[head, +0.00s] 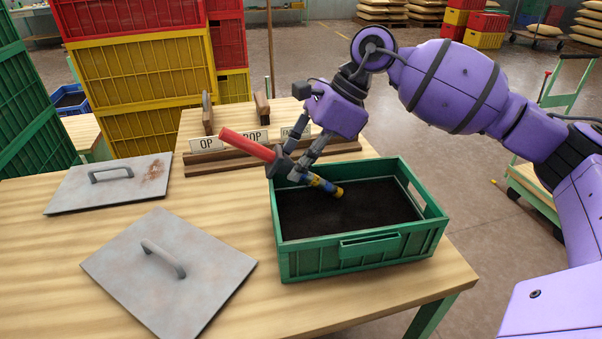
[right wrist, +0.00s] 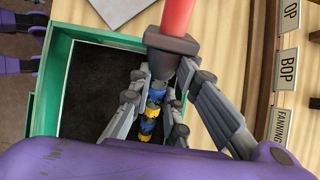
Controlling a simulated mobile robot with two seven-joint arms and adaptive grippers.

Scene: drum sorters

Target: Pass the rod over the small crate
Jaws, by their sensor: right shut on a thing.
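The rod has a red shaft (head: 246,145), a dark collar and a blue and yellow banded end (head: 325,185). My right gripper (head: 296,172) is shut on the rod near the collar and holds it tilted. The small green crate (head: 362,258) stands at the table's right edge with a dark bed inside. The rod's banded end is over the crate's back left part; its red end points up and left, beyond the rim. The right wrist view shows the red shaft (right wrist: 177,17) above the fingers and the crate (right wrist: 48,105) beneath. My left gripper is not in view.
Two grey plates with handles, one behind (head: 115,186) and one in front (head: 170,272), lie on the table's left. Behind the crate is a wooden rack with label cards (head: 252,138). Yellow and red crates (head: 146,75) are stacked beyond the table.

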